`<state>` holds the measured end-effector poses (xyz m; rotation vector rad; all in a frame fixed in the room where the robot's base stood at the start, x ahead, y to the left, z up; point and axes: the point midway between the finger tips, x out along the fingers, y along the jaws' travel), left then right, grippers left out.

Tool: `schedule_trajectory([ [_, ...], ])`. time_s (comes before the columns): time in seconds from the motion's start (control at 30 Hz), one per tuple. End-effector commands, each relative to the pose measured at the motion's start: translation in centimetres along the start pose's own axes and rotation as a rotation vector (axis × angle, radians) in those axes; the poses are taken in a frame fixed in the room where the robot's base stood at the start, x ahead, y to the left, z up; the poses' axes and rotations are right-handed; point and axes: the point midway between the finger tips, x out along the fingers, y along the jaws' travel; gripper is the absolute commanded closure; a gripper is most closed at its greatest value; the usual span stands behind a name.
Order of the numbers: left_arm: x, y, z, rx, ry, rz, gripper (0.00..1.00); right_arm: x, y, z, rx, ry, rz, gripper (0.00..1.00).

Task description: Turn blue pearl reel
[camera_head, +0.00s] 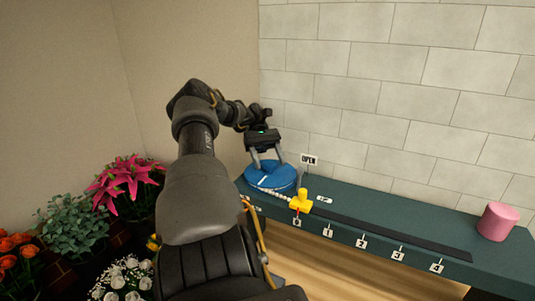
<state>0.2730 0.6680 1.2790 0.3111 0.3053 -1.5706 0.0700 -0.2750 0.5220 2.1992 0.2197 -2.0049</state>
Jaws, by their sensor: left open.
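The blue pearl reel (272,181) sits at the left end of the dark green bench in the head view. A string of white pearls (277,194) runs from it to a yellow piece (301,201) near the mark 0. My left gripper (267,164) is over the reel, pointing down, with its two fingers apart. The fingertips are at the reel's top; I cannot tell whether they touch it. My left arm hides part of the bench's left end. My right gripper is not in view.
The bench (400,221) carries a dark strip (400,233) and number tags along its front. An OPEN sign (309,159) stands behind the yellow piece. A pink cylinder (497,221) stands at the right. Flowers (125,180) fill the lower left. A tiled wall rises behind.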

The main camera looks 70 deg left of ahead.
Motion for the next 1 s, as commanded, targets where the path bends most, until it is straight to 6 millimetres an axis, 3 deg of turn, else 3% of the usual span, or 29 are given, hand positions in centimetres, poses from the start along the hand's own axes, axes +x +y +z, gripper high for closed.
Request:
schedule_trajectory([
  [0.2, -1.4, 0.0, 3.2, -0.004, 0.003, -0.001, 0.41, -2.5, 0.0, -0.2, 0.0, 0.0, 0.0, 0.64],
  [0.37, -0.5, -0.5, 4.3, 0.006, 0.002, -0.001, 0.41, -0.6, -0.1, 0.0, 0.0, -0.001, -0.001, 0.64],
  [0.67, 1.1, -1.9, 9.3, 0.009, 0.003, 0.002, 0.41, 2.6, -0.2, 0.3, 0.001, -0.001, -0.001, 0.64],
  [1.0, 5.3, -4.1, 14.2, 0.008, 0.001, 0.0, 0.41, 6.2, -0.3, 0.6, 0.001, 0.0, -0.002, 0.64],
])
